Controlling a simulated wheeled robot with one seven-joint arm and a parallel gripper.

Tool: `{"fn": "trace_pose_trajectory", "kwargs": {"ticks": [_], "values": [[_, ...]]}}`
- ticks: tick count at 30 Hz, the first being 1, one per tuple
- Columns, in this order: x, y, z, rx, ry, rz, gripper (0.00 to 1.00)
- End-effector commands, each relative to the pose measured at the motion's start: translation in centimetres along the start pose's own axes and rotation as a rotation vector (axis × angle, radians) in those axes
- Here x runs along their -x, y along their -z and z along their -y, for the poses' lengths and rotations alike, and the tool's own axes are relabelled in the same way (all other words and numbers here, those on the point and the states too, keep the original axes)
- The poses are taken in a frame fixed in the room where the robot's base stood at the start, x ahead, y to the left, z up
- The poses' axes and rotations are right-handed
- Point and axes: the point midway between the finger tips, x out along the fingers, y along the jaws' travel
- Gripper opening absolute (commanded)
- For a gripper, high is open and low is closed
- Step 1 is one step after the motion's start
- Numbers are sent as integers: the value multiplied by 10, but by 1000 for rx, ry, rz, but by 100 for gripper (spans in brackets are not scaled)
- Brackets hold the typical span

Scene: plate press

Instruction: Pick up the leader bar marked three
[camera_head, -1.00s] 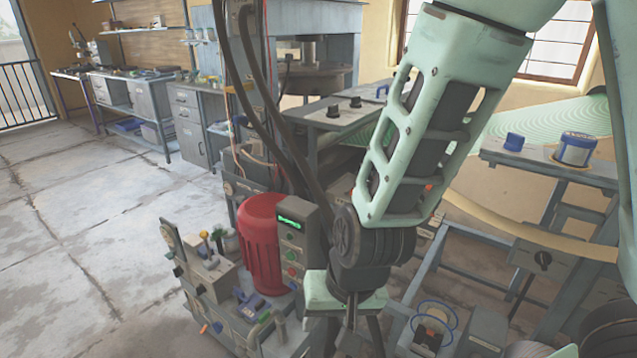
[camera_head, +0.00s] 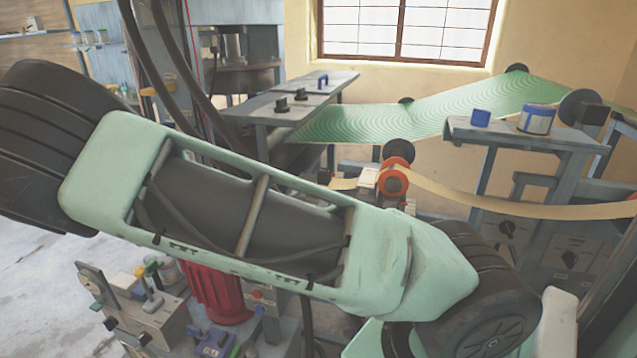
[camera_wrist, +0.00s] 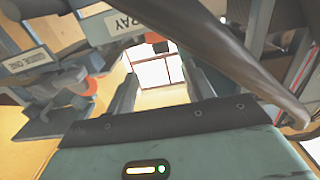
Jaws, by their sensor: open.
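No leader bar marked three can be made out in either view. In the wrist view, my gripper (camera_wrist: 158,78) has its two dark fingers apart, with only the bright window and tan wall visible between them. A grey part with a small label (camera_wrist: 42,60), whose text seems to end in "ONE", is at the left of that view. A pale plate reading "RAY" (camera_wrist: 122,20), partly cut off, is at the top. In the head view my gripper is out of frame, below the bottom right.
In the head view, a green patterned sheet (camera_head: 440,108) runs behind a grey stand holding a blue-and-white can (camera_head: 537,119). An orange roller (camera_head: 392,180) feeds a tan strip. A red motor housing (camera_head: 215,290) stands low at left. A dark tube crosses the wrist view's upper right.

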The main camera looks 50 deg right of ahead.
Motion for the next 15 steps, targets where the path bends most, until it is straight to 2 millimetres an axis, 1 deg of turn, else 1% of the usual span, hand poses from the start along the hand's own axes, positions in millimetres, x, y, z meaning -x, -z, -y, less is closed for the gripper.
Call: {"fn": "trace_pose_trajectory", "kwargs": {"ticks": [1, 6, 10, 15], "values": [[-12, 1, -1, 1, -6, -2, 53], [-46, 1, -1, 1, -3, -1, 53], [-64, 0, 0, 0, -1, 2, 53], [-75, 0, 0, 1, 0, 2, 53]]}}
